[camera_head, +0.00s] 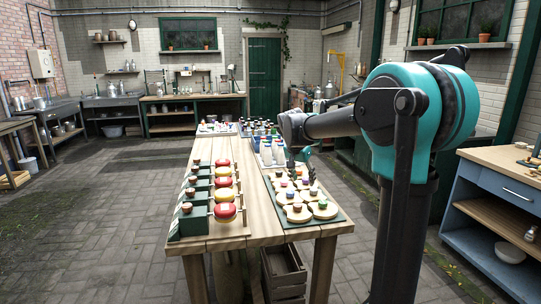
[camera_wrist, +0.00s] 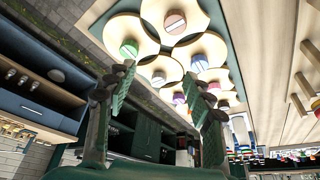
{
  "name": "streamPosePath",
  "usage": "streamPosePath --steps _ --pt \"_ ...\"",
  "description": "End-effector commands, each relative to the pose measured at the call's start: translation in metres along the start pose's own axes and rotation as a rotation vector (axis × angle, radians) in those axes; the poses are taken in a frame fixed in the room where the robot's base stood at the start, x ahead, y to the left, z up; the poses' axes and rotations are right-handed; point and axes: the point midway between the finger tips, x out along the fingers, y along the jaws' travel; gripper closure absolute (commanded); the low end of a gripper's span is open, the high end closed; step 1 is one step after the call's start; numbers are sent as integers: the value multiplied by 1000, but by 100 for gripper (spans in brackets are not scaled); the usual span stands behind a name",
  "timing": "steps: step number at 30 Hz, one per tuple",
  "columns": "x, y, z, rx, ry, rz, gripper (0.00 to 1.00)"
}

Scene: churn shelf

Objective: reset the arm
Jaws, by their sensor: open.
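My gripper (camera_head: 303,156) is at the end of my teal and dark arm, which reaches over the right side of the wooden table (camera_head: 229,240) in the head view. In the wrist view my gripper (camera_wrist: 165,95) shows two green ridged fingers set wide apart with nothing between them. Beyond the fingers are pale round discs (camera_wrist: 207,47) with small coloured caps on a green mat. The same discs (camera_head: 323,210) lie at the table's near right in the head view.
A green rack (camera_head: 190,226) with red and yellow round things stands on the table's left half. White bottles (camera_head: 266,155) and other small items stand farther back. A blue cabinet (camera_head: 495,188) is at the right. The floor on the left is clear.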

Motion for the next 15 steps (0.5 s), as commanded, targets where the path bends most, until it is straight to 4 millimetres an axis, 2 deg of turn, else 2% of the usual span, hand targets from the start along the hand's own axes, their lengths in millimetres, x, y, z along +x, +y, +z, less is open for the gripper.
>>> streamPosePath --steps 8,15 --pt "10 25 19 -50 -13 -16 47" --pt "24 60 49 -122 -28 -43 47"
